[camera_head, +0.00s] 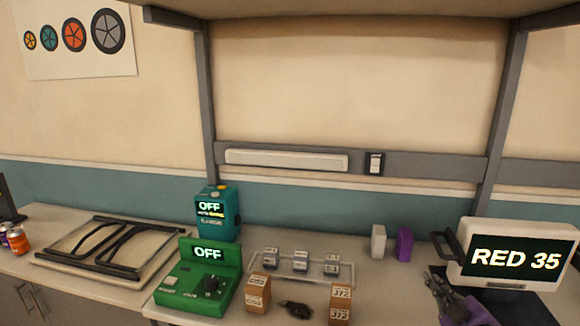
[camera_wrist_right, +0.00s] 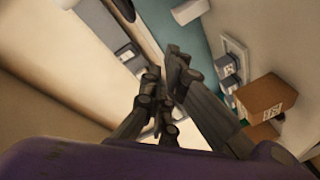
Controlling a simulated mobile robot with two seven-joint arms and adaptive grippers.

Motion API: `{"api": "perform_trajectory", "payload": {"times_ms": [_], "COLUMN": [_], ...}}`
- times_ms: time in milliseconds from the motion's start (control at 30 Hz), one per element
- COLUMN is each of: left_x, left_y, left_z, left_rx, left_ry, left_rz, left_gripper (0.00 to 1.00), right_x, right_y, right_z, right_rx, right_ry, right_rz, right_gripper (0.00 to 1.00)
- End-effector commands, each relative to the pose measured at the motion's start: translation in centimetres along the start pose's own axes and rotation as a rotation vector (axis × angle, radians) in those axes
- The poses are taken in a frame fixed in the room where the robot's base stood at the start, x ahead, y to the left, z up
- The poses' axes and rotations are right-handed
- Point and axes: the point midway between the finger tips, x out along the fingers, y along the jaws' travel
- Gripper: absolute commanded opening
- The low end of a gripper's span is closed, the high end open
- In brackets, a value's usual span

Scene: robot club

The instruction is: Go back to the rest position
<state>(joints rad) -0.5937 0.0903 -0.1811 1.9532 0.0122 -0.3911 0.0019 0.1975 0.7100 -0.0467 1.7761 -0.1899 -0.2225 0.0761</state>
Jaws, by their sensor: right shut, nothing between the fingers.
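My right gripper (camera_head: 438,283) is at the lower right of the head view, with its purple arm part behind it. It is in front of the white display and left of its lower edge. In the right wrist view the gripper (camera_wrist_right: 170,85) shows its dark fingers close together, with nothing seen between them. My left gripper is in neither view.
The display (camera_head: 517,258) reading "RED 35" stands beside the right gripper. A green box (camera_head: 203,280) and a teal device (camera_head: 217,215), both showing "OFF", stand left. Cardboard boxes (camera_head: 258,293), a small-parts rack (camera_head: 300,263) and white and purple blocks (camera_head: 404,243) are on the bench. A shelf hangs above.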

Motion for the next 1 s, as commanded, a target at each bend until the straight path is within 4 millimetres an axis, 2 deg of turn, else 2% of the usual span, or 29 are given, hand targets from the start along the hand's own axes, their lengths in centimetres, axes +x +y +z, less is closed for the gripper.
{"api": "perform_trajectory", "payload": {"times_ms": [33, 200, 367, 400, 500, 600, 733, 833, 1000], "left_x": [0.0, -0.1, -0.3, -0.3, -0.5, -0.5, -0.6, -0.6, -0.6], "left_y": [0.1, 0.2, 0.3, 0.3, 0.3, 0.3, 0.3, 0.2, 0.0], "left_z": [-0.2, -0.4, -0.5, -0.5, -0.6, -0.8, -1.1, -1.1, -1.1], "left_rx": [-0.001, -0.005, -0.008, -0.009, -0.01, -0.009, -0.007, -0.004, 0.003], "left_ry": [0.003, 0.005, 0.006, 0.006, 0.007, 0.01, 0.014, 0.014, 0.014], "left_rz": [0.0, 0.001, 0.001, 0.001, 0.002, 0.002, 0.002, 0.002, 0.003], "left_gripper": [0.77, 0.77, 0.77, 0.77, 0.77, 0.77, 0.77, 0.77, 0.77], "right_x": [-1.9, -8.7, -16.6, -18.9, -24.4, -29.6, -34.5, -36.5, -37.3], "right_y": [-3.5, -13.9, -23.1, -25.2, -30.0, -33.5, -36.0, -36.6, -36.8], "right_z": [1.6, 5.7, 7.6, 7.8, 7.6, 7.5, 8.1, 8.7, 9.0], "right_rx": [0.058, 0.233, 0.426, 0.481, 0.614, 0.712, 0.775, 0.785, 0.783], "right_ry": [-0.048, -0.208, -0.359, -0.398, -0.486, -0.572, -0.664, -0.701, -0.714], "right_rz": [-0.037, -0.146, -0.233, -0.25, -0.277, -0.284, -0.282, -0.282, -0.285], "right_gripper": [0.0, 0.0, 0.0, 0.0, 0.0, 0.0, 0.0, 0.0, 0.0]}}
